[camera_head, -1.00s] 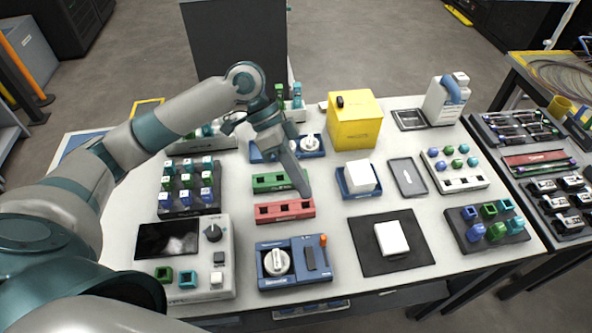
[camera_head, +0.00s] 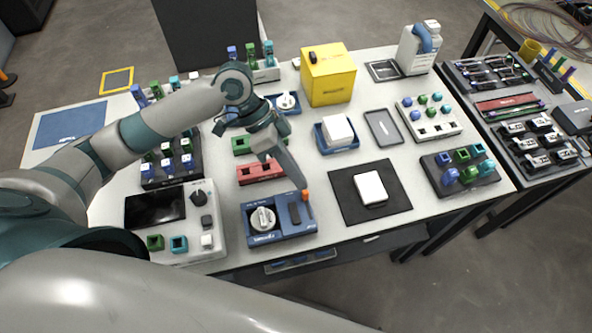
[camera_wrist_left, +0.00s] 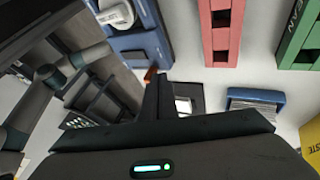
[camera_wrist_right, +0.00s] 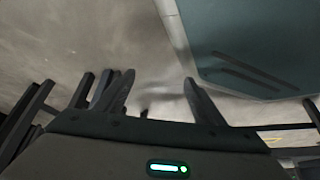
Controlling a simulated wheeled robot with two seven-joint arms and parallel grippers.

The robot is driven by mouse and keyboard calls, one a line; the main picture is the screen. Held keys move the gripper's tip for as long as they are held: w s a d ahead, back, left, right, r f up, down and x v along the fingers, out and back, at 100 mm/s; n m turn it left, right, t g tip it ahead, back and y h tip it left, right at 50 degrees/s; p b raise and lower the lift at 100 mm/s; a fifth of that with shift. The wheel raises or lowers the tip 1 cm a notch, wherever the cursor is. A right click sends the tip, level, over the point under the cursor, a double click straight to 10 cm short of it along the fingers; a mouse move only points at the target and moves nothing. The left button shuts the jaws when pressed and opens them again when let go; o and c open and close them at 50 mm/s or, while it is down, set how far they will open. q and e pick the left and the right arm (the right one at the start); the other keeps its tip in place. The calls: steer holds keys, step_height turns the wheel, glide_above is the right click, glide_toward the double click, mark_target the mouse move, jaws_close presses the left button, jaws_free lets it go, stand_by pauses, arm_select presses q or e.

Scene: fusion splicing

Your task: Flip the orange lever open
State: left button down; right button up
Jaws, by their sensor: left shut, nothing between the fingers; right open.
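The blue device (camera_head: 290,230) sits near the front edge of the table, with a round white dial and a dark block on it. Its small orange lever (camera_head: 305,195) is at its right side. It also shows in the left wrist view (camera_wrist_left: 150,75), just beyond the fingers. My left gripper (camera_head: 301,184) is shut and empty, with its tips right at the lever's upper end. I cannot tell whether they touch it. Part of the lever is hidden by the fingers. My right gripper (camera_wrist_right: 158,80) is open and empty, away from the device.
A control box (camera_head: 205,240) with a dark screen stands left of the device. A red slotted block (camera_head: 262,172) lies behind it. A black mat (camera_head: 348,208) with a white block (camera_head: 370,188) lies to the right.

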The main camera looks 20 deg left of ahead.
mark_target(305, 195)
steer(key=shift+w+r, duration=0.1)
arm_select(q)
steer(key=shift+s+d+p, duration=0.15)
steer(key=shift+s+p, duration=0.1)
steer(key=shift+p, duration=0.05)
steer(key=s, duration=0.1)
steer(key=s+d+p, duration=0.2)
steer(key=shift+s+d, duration=0.25)
steer(key=shift+s, duration=0.1)
arm_select(e)
steer(key=s+d+f+g, duration=0.2)
steer(key=s+d, duration=0.1)
steer(key=s, duration=0.6)
steer(key=shift+d+g+h, duration=0.3)
steer(key=shift+h, duration=0.1)
